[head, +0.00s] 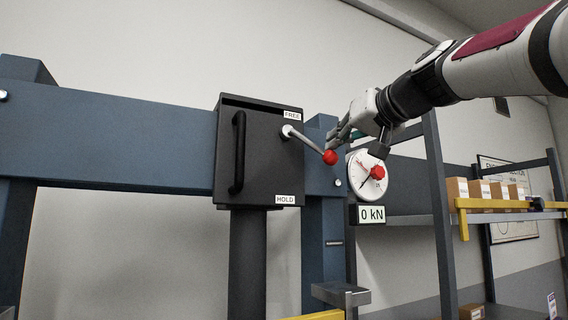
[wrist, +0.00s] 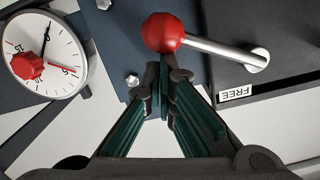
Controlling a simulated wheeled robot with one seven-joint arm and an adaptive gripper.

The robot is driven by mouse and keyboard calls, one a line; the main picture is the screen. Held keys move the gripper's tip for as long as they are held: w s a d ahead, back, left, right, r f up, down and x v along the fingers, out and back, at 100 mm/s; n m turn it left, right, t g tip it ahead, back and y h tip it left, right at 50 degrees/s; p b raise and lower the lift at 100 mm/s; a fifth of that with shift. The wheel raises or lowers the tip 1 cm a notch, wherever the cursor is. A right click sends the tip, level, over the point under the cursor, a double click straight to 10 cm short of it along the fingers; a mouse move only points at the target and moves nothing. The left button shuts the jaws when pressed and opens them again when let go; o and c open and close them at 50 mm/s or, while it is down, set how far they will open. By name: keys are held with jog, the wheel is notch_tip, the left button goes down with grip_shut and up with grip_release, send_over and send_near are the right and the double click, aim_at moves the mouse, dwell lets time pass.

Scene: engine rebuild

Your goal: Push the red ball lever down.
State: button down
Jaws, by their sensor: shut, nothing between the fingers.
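A round gauge (head: 367,174) with a red knob is right of the lever, above a display reading 0 kN (head: 371,214). A blue press frame (head: 110,135) surrounds the box, which has a black handle (head: 238,152). Shelves with boxes (head: 480,190) stand at right.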

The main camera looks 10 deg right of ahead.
aim_at(333, 161)
jog(key=shift+a+f+m+b, duration=0.15)
jog(key=shift+f+m+b, duration=0.3)
jog(key=shift+f+m, duration=0.2)
jog(key=shift+a+f+m+b, duration=0.15)
jog(key=shift+f+m+b, duration=0.3)
jog(key=shift+f+m, duration=0.15)
jog(key=shift+s+a+f+m+y+b, duration=0.1)
jog(key=shift+a+f+m+y+b, duration=0.15)
jog(key=shift+f+m+b, duration=0.25)
jog(key=shift+s+a+f+m+y+b, duration=0.15)
jog(key=shift+a+f+m+b, duration=0.1)
jog(key=shift+f+m, duration=0.4)
jog(key=m, duration=0.1)
jog(key=a+f+m+b, duration=0.1)
jog(key=shift+s+a+f+m, duration=0.15)
jog(key=shift+f+m, duration=0.05)
jog(key=shift+m, duration=0.1)
jog(key=shift+s+a+f+m+b, duration=0.15)
jog(key=shift+a+f+m+b, duration=0.1)
jog(key=shift+a+f+m, duration=0.25)
jog(key=shift+s+a+f+m+b, duration=0.2)
jog(key=shift+a+m, duration=0.2)
jog(key=shift+m, duration=0.3)
jog(key=shift+s+a+f+y, duration=0.15)
jog(key=shift+a+y, duration=0.15)
jog(key=shift+a, duration=0.25)
